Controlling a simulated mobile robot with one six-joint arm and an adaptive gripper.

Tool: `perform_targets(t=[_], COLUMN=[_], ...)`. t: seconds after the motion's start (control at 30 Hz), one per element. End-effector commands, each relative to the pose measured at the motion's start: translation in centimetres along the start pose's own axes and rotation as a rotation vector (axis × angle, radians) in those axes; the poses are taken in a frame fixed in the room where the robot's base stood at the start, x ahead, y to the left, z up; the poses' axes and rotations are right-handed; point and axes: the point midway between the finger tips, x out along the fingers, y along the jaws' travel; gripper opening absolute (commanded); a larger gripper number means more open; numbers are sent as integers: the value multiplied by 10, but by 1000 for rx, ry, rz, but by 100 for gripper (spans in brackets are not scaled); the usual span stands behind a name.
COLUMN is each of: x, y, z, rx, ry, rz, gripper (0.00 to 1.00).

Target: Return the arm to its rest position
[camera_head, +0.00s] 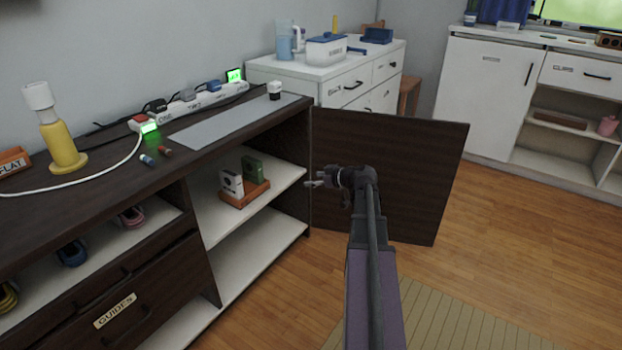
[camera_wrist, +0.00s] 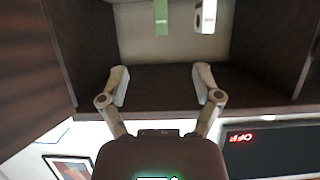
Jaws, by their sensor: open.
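My gripper (camera_head: 316,181) is at the end of my raised arm, in front of the open dark cabinet door (camera_head: 390,170) and to the right of the open shelf compartment. In the wrist view my gripper (camera_wrist: 161,84) has its two fingers spread wide with nothing between them. Beyond the fingers, that view shows the compartment's inside with a green item (camera_wrist: 161,17) and a white item (camera_wrist: 206,16). The fingers appear apart from both.
A small wooden tray (camera_head: 236,201) holds a white and a green item on the upper shelf. The dark cabinet top (camera_head: 110,187) carries a yellow bottle (camera_head: 61,146), a power strip (camera_head: 200,101) and a grey mat (camera_head: 222,124). Wooden floor (camera_head: 500,230) lies open to the right.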

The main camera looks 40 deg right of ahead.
Motion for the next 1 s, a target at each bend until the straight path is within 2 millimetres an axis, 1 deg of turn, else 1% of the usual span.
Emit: perform_targets(t=[0.3, 0.37, 0.47, 0.57, 0.67, 0.77, 0.8, 1.0], x=[0, 2, 6, 15, 25, 37, 41, 55], y=[-1, -4, -14, -32, -58, -90, -104, -171], z=[0, 0, -1, -2, -2, -1, 0, 7], rx=[0, 2, 13, 30, 56, 88, 103, 169], ry=[-1, -6, -24, -60, -117, -191, -225, -406], rz=[-1, -6, -22, -50, -88, -128, -144, -195], gripper=[82, 82, 82, 82, 82, 82, 82, 82])
